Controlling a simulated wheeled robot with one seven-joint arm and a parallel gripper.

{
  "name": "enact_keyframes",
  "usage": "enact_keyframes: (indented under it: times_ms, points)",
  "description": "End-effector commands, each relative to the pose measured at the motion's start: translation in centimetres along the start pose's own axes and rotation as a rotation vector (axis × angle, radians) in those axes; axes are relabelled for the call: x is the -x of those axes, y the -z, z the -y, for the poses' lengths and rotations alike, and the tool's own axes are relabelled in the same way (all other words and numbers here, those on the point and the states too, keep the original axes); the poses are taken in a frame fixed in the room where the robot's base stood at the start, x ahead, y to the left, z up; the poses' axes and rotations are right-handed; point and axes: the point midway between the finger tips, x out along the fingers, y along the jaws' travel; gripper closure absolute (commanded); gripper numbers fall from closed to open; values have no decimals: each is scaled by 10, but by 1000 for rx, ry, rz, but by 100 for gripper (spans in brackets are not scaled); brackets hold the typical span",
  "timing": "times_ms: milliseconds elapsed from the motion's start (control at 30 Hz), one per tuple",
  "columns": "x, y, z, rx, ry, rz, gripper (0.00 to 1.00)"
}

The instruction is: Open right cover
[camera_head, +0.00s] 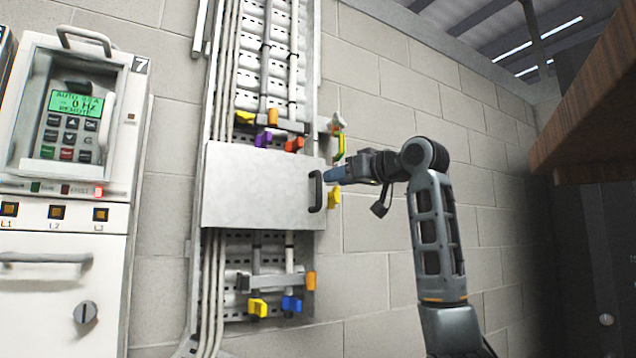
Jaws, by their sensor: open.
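A grey metal cover (258,186) lies flat across the cable tray in the middle of the head view. It looks closed. A black handle (316,191) stands upright near its right edge. My gripper (329,175) comes in from the right, level with the upper part of the handle. Its tips are at or very close to the handle; I cannot tell whether they touch it. The jaws are open, with no hold on the handle visible. What lies behind the cover is hidden.
A drive cabinet (66,120) marked 7 stands at the left. Coloured levers, such as a red one (294,144) and a blue one (291,304), sit above and below the cover. A yellow lever (334,197) is just beneath my gripper. A wooden panel (590,105) juts in at the upper right.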

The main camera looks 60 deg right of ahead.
Motion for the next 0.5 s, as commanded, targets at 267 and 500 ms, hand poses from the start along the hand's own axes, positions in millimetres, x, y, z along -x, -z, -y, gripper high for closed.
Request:
enact_keyframes:
  times_ms: [267, 500]
  points:
    - [-38, 2, 1, -1, 2, 3, 59]
    - [-68, 2, 0, -1, 0, 0, 59]
